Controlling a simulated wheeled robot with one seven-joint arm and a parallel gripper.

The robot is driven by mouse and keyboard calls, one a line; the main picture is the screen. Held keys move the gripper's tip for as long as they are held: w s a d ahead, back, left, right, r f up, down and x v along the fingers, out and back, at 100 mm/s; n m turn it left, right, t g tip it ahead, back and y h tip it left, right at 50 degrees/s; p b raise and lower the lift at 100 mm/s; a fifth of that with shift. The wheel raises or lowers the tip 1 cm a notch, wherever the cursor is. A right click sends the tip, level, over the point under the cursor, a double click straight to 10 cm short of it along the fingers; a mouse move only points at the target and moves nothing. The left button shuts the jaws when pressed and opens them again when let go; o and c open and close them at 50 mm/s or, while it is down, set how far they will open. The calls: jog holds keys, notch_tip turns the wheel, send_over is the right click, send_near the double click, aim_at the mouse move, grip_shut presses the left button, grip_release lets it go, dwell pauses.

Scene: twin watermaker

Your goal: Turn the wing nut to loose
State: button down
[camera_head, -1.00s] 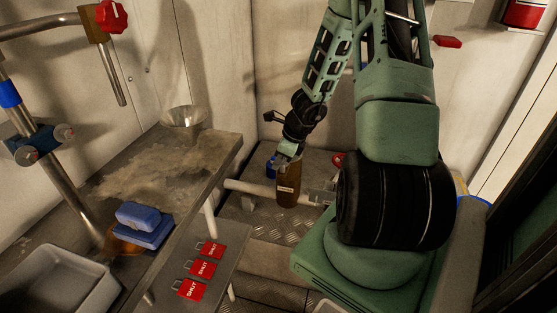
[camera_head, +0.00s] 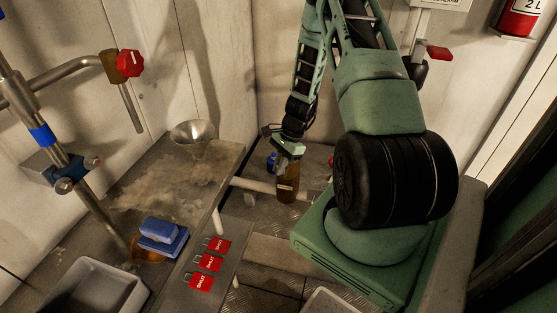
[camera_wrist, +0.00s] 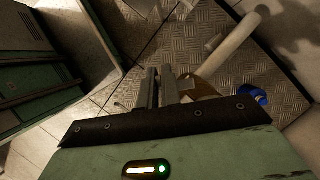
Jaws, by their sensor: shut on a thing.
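My gripper (camera_head: 284,168) points down at the top of an upright brown canister (camera_head: 288,188) on the floor plate behind the bench. It is shut on a small part there, apparently the wing nut, which the fingers hide. In the wrist view the two fingers (camera_wrist: 161,78) are close together with a narrow gap. The brown canister (camera_wrist: 205,88) shows just right of them, partly covered by the gripper body. I cannot make out the nut's shape or how far it is turned.
A pale pipe (camera_head: 256,186) runs beside the canister, with a blue part (camera_head: 271,162) close behind. Red SHUT tags (camera_head: 209,262) lie on a lower shelf. Walls stand close behind.

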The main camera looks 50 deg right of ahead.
jog(key=n, duration=0.1)
jog(key=n+g+p, duration=0.1)
jog(key=n, duration=0.1)
jog(key=shift+s+d+n, duration=0.15)
jog(key=shift+s+n, duration=0.15)
jog(key=shift+s+d+n+g+p, duration=0.15)
jog(key=shift+n+g+p, duration=0.6)
jog(key=shift+n, duration=1.15)
jog(key=shift+g, duration=0.25)
jog(key=c, duration=1.6)
grip_release()
jog(key=shift+r, duration=0.15)
jog(key=v, duration=1.7)
jog(key=shift+a, duration=0.2)
